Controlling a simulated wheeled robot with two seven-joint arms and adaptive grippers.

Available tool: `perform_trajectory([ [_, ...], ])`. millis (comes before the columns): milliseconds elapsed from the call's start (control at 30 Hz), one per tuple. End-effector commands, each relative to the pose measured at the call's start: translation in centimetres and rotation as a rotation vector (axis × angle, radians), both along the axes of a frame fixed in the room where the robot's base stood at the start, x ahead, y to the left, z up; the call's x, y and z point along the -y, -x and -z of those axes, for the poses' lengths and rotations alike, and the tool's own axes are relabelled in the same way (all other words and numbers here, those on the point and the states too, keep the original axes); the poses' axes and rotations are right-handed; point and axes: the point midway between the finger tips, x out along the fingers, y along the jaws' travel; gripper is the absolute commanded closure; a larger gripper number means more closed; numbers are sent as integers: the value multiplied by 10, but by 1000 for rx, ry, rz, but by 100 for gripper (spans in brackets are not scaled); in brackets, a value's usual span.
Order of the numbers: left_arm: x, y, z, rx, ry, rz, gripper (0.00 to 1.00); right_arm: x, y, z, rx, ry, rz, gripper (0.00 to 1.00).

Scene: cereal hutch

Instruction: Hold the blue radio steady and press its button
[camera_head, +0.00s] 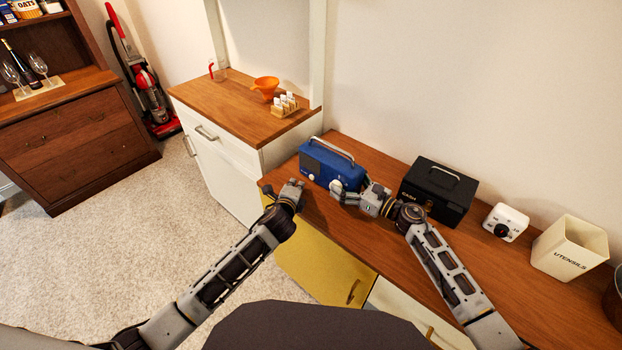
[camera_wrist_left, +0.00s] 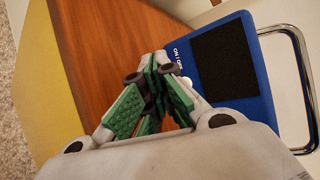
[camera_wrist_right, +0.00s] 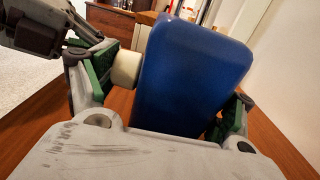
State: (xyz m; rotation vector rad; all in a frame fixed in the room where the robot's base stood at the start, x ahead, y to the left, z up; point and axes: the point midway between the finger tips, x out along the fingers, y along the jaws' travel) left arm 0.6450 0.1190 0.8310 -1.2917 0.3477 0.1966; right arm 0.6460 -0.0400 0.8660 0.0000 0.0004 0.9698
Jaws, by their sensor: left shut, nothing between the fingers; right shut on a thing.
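The blue radio (camera_head: 325,162) stands on the wooden counter with its metal handle up. It also shows in the left wrist view (camera_wrist_left: 248,110) and the right wrist view (camera_wrist_right: 190,75). My right gripper (camera_head: 350,190) is shut on the radio's right end, its fingers on either side. A white knob (camera_wrist_right: 126,68) lies between one finger and the blue body. My left gripper (camera_head: 283,188) is shut and empty, in front of the radio's left part. In the left wrist view its fingertips overlap the ON/OFF label area, partly hiding a pale button (camera_wrist_left: 186,82); I cannot tell whether they touch.
A black box (camera_head: 438,190) with a handle stands right of the radio, close to my right wrist. Beyond are a white timer (camera_head: 506,222) and a utensils bin (camera_head: 570,248). A higher cabinet (camera_head: 235,108) adjoins the counter at left.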

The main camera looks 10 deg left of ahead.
Motion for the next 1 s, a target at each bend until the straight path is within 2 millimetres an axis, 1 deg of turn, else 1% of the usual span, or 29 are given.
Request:
perform_trajectory([
  [100, 5, -8, 0, 1, 0, 0, 100, 0, 0, 0, 1, 1, 1, 61],
  [300, 10, -14, 0, 0, 0, 1, 100, 0, 0, 0, 1, 1, 1, 61],
  [1000, 10, -15, 0, 0, -1, 1, 100, 0, 0, 0, 1, 1, 1, 61],
])
